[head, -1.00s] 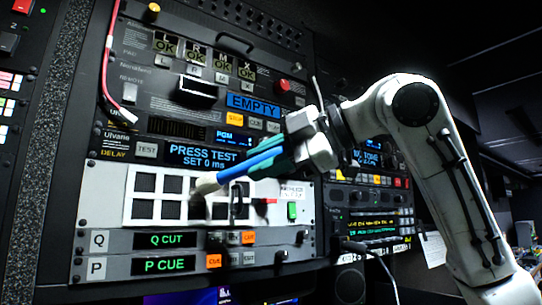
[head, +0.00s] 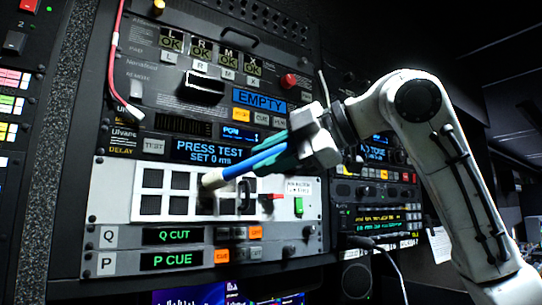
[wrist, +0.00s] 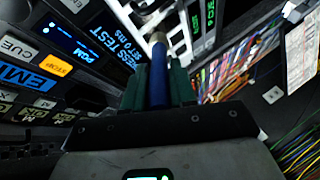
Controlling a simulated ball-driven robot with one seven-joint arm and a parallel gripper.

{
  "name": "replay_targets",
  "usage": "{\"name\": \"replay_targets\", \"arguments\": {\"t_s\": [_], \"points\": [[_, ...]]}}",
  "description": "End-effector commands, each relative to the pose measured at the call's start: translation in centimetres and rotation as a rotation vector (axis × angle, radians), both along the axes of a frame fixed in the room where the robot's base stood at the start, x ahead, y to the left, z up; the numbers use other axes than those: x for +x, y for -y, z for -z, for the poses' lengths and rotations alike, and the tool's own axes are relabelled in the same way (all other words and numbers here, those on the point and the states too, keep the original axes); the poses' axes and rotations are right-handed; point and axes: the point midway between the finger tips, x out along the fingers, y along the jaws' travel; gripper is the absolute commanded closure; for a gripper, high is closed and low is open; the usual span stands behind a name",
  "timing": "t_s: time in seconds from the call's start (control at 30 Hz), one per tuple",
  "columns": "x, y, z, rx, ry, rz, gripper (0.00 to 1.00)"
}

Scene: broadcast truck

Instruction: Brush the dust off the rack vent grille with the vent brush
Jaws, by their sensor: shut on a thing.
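My gripper (head: 280,160) is shut on the vent brush (head: 255,164), holding its blue handle between green fingers. The brush slopes down to the left, its pale bristle end (head: 212,179) in front of the right part of the rack vent grille (head: 138,205). I cannot tell whether the bristles touch it. The grille is a white panel with dark square openings; brush and shadow cover some right-hand openings. I cannot make out dust clearly. In the wrist view the brush (wrist: 158,80) points away from me between the fingers, towards the pale grille panel.
A red-and-white cable (head: 112,70) hangs at upper left.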

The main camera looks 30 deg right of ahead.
Motion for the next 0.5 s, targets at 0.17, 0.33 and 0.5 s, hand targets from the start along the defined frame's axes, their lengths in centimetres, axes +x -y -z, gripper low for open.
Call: {"name": "replay_targets", "arguments": {"t_s": [0.17,0.33,0.5], "points": [[0.35,0.0,-0.05,0.0,0.0,0.0,1.0],[0.65,0.0,-0.03,0.001,0.0,0.0,1.0],[0.65,0.01,0.28,0.001,0.0,-0.001,1.0]]}}
